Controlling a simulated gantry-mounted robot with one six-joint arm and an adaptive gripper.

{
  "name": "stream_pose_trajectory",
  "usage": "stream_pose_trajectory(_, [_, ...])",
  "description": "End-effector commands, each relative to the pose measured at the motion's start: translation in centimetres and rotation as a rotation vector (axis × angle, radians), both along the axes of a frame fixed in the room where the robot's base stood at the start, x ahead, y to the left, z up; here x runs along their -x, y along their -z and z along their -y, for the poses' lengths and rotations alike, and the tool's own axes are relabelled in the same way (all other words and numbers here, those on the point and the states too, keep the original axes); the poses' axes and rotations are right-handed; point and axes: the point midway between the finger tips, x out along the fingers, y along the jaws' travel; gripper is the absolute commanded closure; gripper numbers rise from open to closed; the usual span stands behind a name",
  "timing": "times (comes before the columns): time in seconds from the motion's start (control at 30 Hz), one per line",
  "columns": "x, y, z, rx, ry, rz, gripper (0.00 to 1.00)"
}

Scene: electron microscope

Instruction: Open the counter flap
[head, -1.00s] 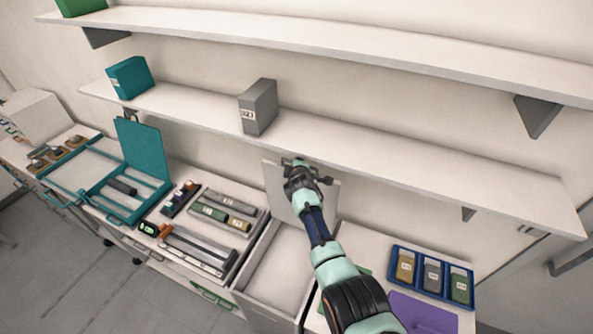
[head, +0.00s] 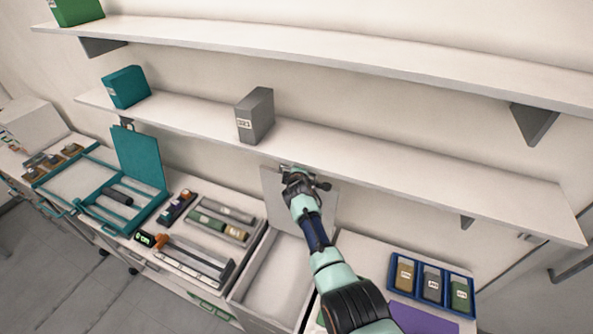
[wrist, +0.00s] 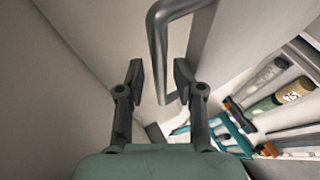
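The counter flap (head: 272,197) is a pale panel standing raised, near upright, at the back of the counter under the lower shelf. My gripper (head: 296,175) is at its upper edge in the head view, and my arm hides much of the panel. In the wrist view a grey bar handle (wrist: 158,45) reaches down to my gripper (wrist: 160,82). The two fingers are apart, with the handle's lower end between or just beyond them. Gaps show beside the bar, so I see no firm grip.
An open pale recess (head: 275,285) lies below the flap. The lower shelf (head: 400,165), with a grey binder (head: 255,116), is close above my gripper. Trays with labelled blocks sit left, and a blue tray (head: 431,284) sits right.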

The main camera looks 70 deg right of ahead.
Motion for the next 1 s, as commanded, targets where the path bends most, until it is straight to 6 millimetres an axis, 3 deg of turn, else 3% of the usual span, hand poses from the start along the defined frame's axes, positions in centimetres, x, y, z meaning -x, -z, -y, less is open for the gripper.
stream_pose_trajectory(0.27, [0.6, -0.4, -1.1, 0.001, 0.002, 0.000, 0.63])
stream_pose_trajectory(0.7, [3.7, -4.1, -7.6, 0.001, -0.001, 0.001, 0.63])
stream_pose_trajectory(1.0, [4.7, -5.3, -9.7, 0.000, -0.001, 0.000, 0.63])
